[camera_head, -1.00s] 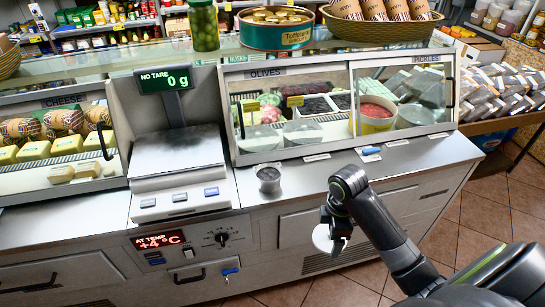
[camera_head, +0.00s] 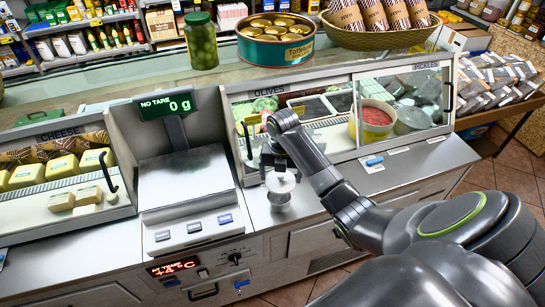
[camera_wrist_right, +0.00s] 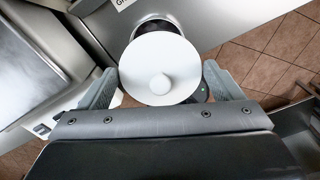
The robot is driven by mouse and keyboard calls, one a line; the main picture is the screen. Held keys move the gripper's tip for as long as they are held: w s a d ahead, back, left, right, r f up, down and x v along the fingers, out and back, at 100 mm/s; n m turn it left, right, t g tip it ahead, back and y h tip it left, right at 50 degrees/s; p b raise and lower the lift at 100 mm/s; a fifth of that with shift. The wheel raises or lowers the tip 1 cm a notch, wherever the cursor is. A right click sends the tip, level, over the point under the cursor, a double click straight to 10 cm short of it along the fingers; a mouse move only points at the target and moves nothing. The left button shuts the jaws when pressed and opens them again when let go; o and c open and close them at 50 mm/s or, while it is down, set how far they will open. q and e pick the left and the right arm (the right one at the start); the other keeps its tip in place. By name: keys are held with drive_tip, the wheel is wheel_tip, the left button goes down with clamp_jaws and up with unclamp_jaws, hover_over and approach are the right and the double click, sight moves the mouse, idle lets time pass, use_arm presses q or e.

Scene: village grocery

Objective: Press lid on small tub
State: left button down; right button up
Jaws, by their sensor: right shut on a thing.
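The lid (camera_head: 281,181) is a round pale disc with a small knob, and it also shows in the right wrist view (camera_wrist_right: 160,62). My right gripper (camera_head: 274,166) is shut on it; in the right wrist view the fingers (camera_wrist_right: 160,88) flank the disc. The small metal tub (camera_head: 280,203) stands upright on the counter ledge directly under the lid in the head view. In the right wrist view the tub's dark mouth (camera_wrist_right: 157,26) shows past the lid's far edge, so the two look slightly offset. I cannot tell whether they touch. My left gripper is not in view.
A scale (camera_head: 183,180) stands left of the tub. The glass olive and pickle case (camera_head: 340,150) rises just behind the tub. A blue-handled item (camera_head: 374,161) lies on the ledge to the right. The ledge between is clear.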

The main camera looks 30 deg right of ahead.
drive_tip(key=shift+w+r, duration=0.15)
drive_tip(key=shift+w, duration=0.3)
drive_tip(key=shift+n, duration=0.3)
drive_tip(key=shift+s+f+b, duration=0.2)
drive_tip(key=shift+f+b, duration=0.3)
drive_tip(key=shift+b, duration=0.2)
drive_tip(key=shift+w+f+b, duration=0.1)
drive_tip(key=shift+f+b, duration=2.1)
drive_tip(key=shift+f, duration=0.4)
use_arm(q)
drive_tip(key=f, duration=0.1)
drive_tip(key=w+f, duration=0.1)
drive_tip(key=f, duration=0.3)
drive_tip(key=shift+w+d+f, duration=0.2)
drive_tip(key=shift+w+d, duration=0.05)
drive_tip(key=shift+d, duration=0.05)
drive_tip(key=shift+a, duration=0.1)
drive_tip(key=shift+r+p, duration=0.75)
